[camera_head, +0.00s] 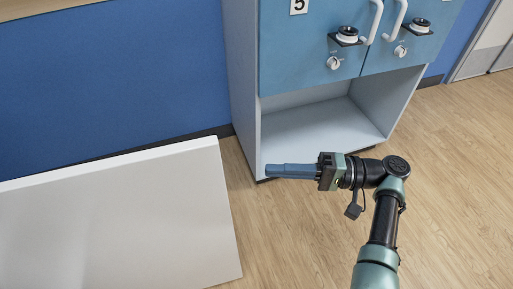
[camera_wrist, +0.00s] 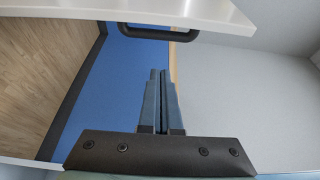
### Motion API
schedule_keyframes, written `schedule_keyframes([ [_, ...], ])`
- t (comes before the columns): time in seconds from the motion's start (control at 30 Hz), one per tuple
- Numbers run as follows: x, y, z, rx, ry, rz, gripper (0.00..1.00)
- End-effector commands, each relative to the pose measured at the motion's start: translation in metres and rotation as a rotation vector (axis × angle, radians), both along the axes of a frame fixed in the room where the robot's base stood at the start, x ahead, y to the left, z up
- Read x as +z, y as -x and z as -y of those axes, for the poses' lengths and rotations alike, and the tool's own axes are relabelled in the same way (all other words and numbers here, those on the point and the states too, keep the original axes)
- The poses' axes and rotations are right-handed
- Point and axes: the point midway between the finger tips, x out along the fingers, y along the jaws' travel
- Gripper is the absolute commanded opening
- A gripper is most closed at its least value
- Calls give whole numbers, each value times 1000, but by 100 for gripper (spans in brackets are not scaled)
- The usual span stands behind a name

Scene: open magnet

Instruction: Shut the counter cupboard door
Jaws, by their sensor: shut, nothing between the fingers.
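My gripper (camera_head: 268,170) points left, in front of the low open shelf of the blue cabinet. Its fingers are together and empty; they also show in the wrist view (camera_wrist: 158,75). In the wrist view a white panel (camera_wrist: 195,12) with a black bar handle (camera_wrist: 150,34) lies across the top, beyond the fingertips and apart from them. In the head view a large white slab (camera_head: 130,220) stands at the lower left, with a gap between its right edge and my gripper. I cannot tell which white surface is the cupboard door or how far it stands open.
The blue cabinet (camera_head: 300,55) has white handles, knobs and a number 5 label. Its open shelf (camera_head: 315,130) is empty. A blue wall (camera_head: 110,80) is behind the slab. Bare wooden floor (camera_head: 450,170) lies at the right, with a floor strip between slab and cabinet.

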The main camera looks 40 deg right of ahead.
Motion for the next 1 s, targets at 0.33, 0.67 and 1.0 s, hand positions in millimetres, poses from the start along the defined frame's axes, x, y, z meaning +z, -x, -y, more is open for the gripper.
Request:
schedule_keyframes([
  [0.33,-1,-31,-43,7,-4,1,0],
  [0.67,0,-46,-83,-2,-5,0,0],
  [1.0,0,-23,-91,1,-3,-1,0],
])
